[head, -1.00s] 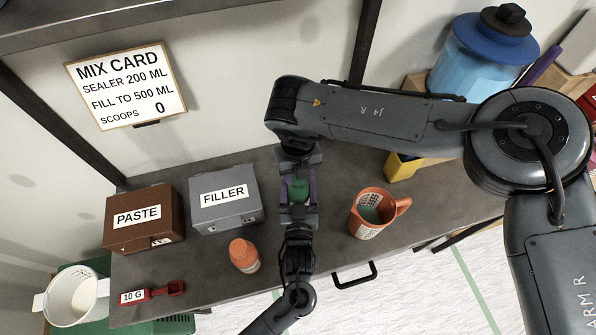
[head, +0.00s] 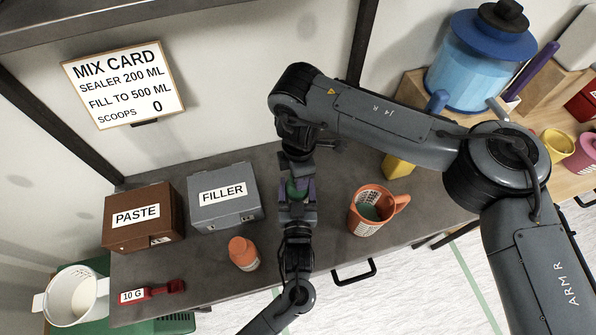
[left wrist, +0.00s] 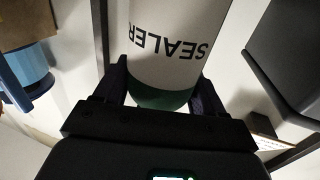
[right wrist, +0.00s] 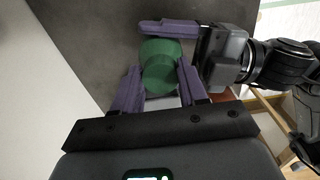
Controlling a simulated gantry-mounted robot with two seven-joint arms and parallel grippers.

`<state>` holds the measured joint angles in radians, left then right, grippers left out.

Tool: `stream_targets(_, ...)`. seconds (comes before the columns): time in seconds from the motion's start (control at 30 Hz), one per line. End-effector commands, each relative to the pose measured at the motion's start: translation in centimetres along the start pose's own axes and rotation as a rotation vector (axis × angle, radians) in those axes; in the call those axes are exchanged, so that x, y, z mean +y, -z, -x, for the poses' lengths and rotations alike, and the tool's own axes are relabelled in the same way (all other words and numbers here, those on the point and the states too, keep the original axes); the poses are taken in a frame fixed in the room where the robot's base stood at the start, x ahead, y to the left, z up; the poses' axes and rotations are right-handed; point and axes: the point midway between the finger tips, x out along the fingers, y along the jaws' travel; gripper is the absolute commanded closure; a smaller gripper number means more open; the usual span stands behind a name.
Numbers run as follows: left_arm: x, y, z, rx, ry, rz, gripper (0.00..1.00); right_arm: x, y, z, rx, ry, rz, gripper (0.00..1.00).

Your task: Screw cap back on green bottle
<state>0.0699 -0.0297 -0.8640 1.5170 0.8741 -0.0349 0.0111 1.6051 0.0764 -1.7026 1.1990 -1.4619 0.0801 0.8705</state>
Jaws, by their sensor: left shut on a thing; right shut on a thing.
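The green bottle (head: 297,188) is between my two grippers over the grey counter, mostly hidden in the head view. The left wrist view shows its white SEALER label (left wrist: 175,40) and green end (left wrist: 160,98), with my left gripper (left wrist: 163,88) shut around it. My right gripper (head: 298,172) comes from the back of the counter. In the right wrist view its purple fingers (right wrist: 158,80) close on the round green cap (right wrist: 160,72) at the bottle's top. Whether the cap is fully seated is not clear.
An orange measuring mug (head: 365,222) stands to the right and a small orange bottle (head: 244,253) to the left. The paste box (head: 140,232), filler box (head: 224,210) and red scoop (head: 165,289) are farther left. A yellow container (head: 398,167) is partly behind my right arm.

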Motion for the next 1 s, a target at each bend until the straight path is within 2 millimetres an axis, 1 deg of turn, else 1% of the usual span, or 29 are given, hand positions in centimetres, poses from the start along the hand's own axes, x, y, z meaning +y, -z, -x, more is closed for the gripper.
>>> stream_targets(0.1, 0.02, -0.05, 0.01, -0.001, -0.001, -0.001, 1.00, -0.10, 0.07, 0.07, 0.001, -0.001, -0.245, 0.86)
stream_targets(0.6, 0.01, -0.07, 0.02, -0.002, -0.001, -0.001, 1.00, -0.39, 0.39, 0.00, 0.002, -0.002, -1.316, 0.86)
stream_targets(0.73, 0.02, -0.08, 0.03, -0.002, -0.001, -0.001, 1.00, -0.40, 0.47, -0.02, 0.002, -0.003, -1.527, 0.86)
stream_targets(0.87, 0.02, -0.08, 0.03, -0.002, -0.001, -0.001, 1.00, -0.39, 0.45, -0.01, 0.002, -0.003, -1.512, 0.86)
stream_targets(0.9, 0.02, -0.08, 0.03, -0.002, -0.001, -0.001, 1.00, -0.39, 0.45, -0.01, 0.002, -0.003, -1.512, 0.55)
stream_targets(1.0, 0.02, -0.08, 0.03, -0.002, -0.001, -0.001, 1.00, -0.40, 0.44, -0.02, 0.002, -0.003, -1.511, 0.39)
